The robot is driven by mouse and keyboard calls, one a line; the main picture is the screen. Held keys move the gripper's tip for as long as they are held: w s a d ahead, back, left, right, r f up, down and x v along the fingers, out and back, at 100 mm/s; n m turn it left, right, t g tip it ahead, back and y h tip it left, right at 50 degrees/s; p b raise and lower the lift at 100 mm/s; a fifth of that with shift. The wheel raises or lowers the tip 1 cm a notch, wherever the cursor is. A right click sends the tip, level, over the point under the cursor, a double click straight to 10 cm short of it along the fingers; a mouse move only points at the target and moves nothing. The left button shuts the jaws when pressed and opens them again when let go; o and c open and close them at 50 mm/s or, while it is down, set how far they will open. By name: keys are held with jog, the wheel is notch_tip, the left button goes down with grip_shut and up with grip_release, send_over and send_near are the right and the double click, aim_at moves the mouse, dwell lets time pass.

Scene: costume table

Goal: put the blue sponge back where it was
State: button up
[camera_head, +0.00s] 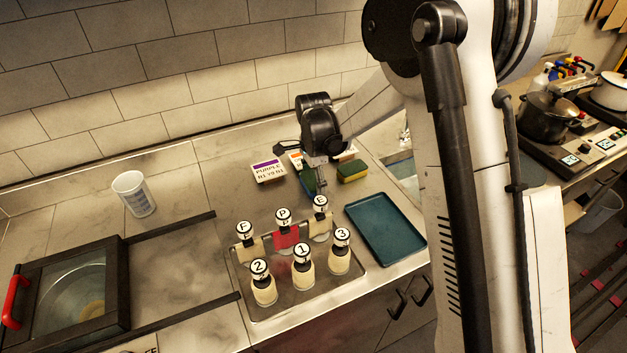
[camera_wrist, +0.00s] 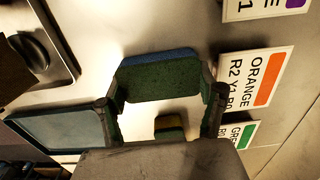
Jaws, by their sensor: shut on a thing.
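In the wrist view, the sponge (camera_wrist: 160,78) shows a dark green scouring face and a blue edge. It spans the space between the two fingers of my gripper (camera_wrist: 163,108). I cannot tell whether the sponge touches the counter. A yellow and green sponge (camera_head: 352,171) lies on the counter just to the right; it also shows small between the fingers in the wrist view (camera_wrist: 169,128).
Label cards marked purple (camera_head: 268,171), orange (camera_wrist: 256,80) and green (camera_wrist: 238,134) stand nearby. A teal tray (camera_head: 385,229) lies to the front right. A metal tray (camera_head: 310,296) with several labelled bottles is in front. A white cup (camera_head: 133,194) stands left, with free counter between.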

jog(key=shift+f, duration=0.25)
jog(key=o, duration=0.8)
jog(key=shift+o, duration=0.2)
jog(key=shift+r, duration=0.1)
